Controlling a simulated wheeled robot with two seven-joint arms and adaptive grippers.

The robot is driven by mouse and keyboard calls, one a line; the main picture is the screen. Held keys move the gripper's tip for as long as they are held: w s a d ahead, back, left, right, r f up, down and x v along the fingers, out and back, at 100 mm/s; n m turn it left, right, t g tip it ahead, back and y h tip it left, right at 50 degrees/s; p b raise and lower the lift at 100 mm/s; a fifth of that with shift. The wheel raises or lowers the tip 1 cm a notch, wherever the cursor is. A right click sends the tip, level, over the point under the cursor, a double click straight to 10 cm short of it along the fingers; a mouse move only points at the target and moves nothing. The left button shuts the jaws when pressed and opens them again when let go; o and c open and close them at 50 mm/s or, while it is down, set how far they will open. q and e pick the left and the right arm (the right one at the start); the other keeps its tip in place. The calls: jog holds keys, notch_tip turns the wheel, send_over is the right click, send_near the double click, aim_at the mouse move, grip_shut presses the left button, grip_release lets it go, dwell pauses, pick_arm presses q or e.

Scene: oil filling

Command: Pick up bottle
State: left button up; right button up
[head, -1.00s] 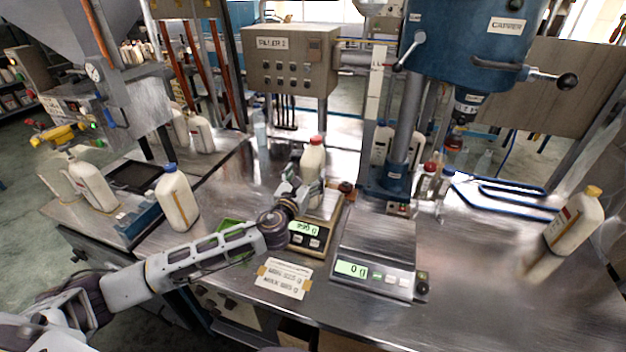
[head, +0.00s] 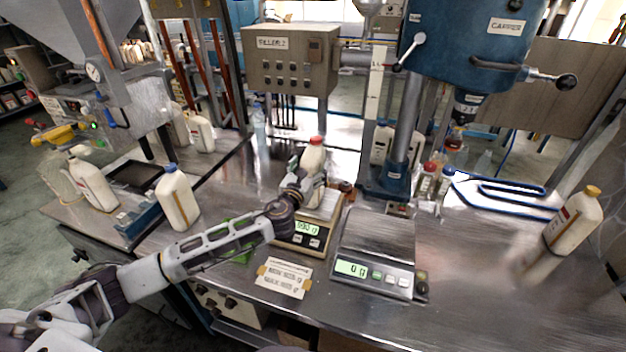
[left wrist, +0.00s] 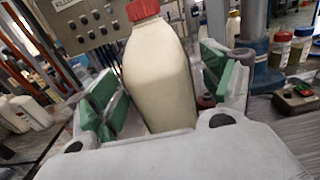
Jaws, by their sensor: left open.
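A cream bottle with a red cap (head: 314,160) stands upright on the left scale (head: 302,236) in the head view. In the left wrist view the same bottle (left wrist: 160,75) fills the middle, between the green finger pads. My left gripper (head: 300,180) is open, with one pad on each side of the bottle. A gap shows at the right pad, and the left pad also looks apart from the bottle. The arm partly hides the bottle's lower part in the head view. My right gripper is not in view.
A second scale (head: 375,268) stands just right of the first. The blue capper column (head: 398,165) rises behind it. A blue-capped bottle (head: 177,198) stands left, and a yellow-capped bottle (head: 574,219) far right. A paper label (head: 284,277) lies in front.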

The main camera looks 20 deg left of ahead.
pick_arm(q)
jog(key=shift+w+r, duration=0.1)
jog(key=shift+w, duration=1.75)
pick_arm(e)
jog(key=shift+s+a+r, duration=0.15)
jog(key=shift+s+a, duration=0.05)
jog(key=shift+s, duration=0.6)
pick_arm(q)
jog(key=shift+c, duration=0.5)
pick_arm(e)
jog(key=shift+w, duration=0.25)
